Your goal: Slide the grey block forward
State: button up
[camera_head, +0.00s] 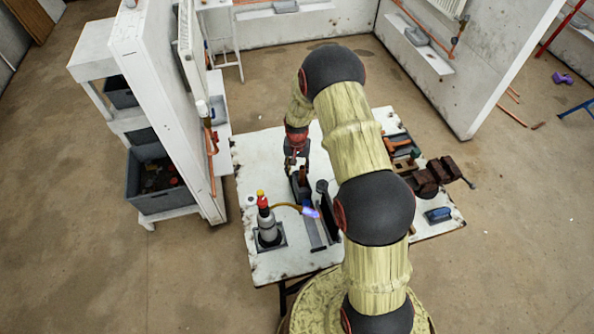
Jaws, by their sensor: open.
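Grey blocks lie on pale ledges in the bays: one at the left bay (219,111), one at the back (285,6), one at the right bay (417,36). I cannot tell which one the task means. My gripper (292,168) is over the white table (258,160), pointing down at the far end of a dark grey holder (318,234). It is apart from all three blocks. The jaws are open, with small detail around the fingertips. My arm hides the middle of the table.
A gas torch bottle (266,222) stands at the table's left, its hose leading to a blue flame (310,212). A brown vise (432,176) and blue-handled brush (438,214) are at the right. A partition wall (165,95) and grey crate (160,197) stand left.

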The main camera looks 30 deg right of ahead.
jog(key=shift+f, duration=0.35)
jog(key=shift+c, duration=0.4)
grip_shut()
dwell(0.4)
